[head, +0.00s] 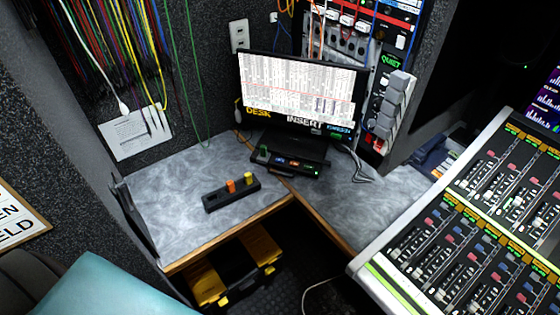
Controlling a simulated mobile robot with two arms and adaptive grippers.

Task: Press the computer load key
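A monitor (297,95) stands on the grey corner desk and shows a table of text with the words DESK and INSERT below it. A black box (217,201) with an orange and a yellow raised key lies on the left part of the desk. I cannot read which key is the computer load key. Neither gripper is in view.
A mixing console (440,255) fills the right side. A rack with cables (340,40) rises behind the monitor. A yellow and black toolbox (262,246) stands under the desk. The grey desk top (165,190) is bare left of the black box.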

